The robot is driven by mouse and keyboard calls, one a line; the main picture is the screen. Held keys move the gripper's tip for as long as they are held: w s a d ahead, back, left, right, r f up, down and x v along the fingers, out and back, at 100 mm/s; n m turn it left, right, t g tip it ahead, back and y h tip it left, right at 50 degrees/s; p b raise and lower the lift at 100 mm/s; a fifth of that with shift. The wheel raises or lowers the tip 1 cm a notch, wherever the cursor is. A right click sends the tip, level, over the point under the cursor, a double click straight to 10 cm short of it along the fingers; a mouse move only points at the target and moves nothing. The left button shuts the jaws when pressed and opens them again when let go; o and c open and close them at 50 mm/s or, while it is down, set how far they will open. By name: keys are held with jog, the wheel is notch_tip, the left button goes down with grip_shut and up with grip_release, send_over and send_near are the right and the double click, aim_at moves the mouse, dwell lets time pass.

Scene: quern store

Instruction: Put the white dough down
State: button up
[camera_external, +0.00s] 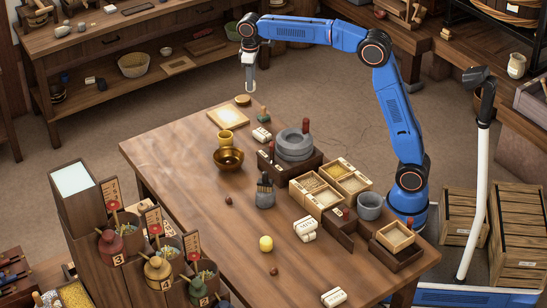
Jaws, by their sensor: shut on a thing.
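My gripper (250,86) hangs pointing down over the far edge of the wooden table, at the upper middle of the view. It is shut on a small pale thing, which looks like the white dough; the fingers hide most of it. A shallow square tray (215,108) with a pale cream surface lies to the lower left of the gripper.
White labelled blocks (305,229) lie about. The table's left part is clear.

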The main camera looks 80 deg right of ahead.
jog(key=shift+s+d+f, duration=0.1)
jog(key=shift+s+d, duration=0.05)
jog(key=shift+d, duration=0.3)
jog(key=shift+d+f, duration=0.1)
jog(key=shift+f, duration=4.85)
jog(key=shift+f, duration=0.15)
jog(key=o, duration=1.1)
jog(key=shift+c, duration=0.2)
